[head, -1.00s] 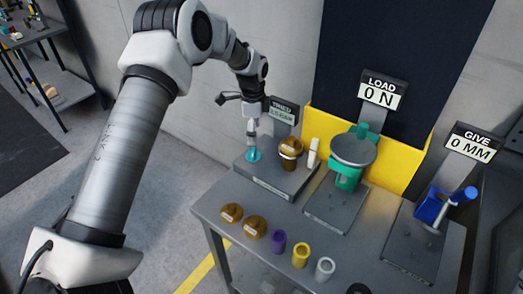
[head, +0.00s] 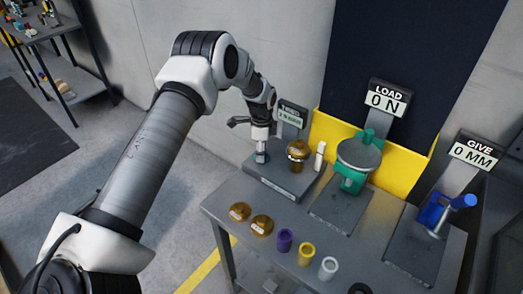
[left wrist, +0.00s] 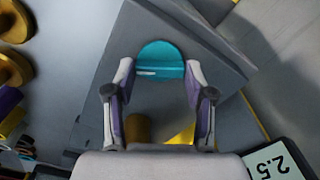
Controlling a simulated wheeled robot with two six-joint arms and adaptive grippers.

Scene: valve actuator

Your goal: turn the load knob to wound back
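The load stand (head: 341,209), under the "LOAD 0 N" sign (head: 388,99), carries a grey round plate (head: 358,154) and green parts. The green upright piece (head: 369,138) on top may be the load knob; I cannot tell. My left gripper (head: 261,153) points down at the left stand, over a teal round knob (head: 260,158). In the left wrist view the teal knob (left wrist: 160,60) lies between the open fingertips (left wrist: 159,72), with small gaps at both sides. My right gripper is not in view.
The left stand (head: 284,185) also holds a brass knob-shaped piece (head: 298,149) and a white post (head: 320,155) close beside the gripper. Brass pieces (head: 240,211) and purple, yellow and white cups (head: 328,267) line the front edge. A blue clamp (head: 433,212) stands at right.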

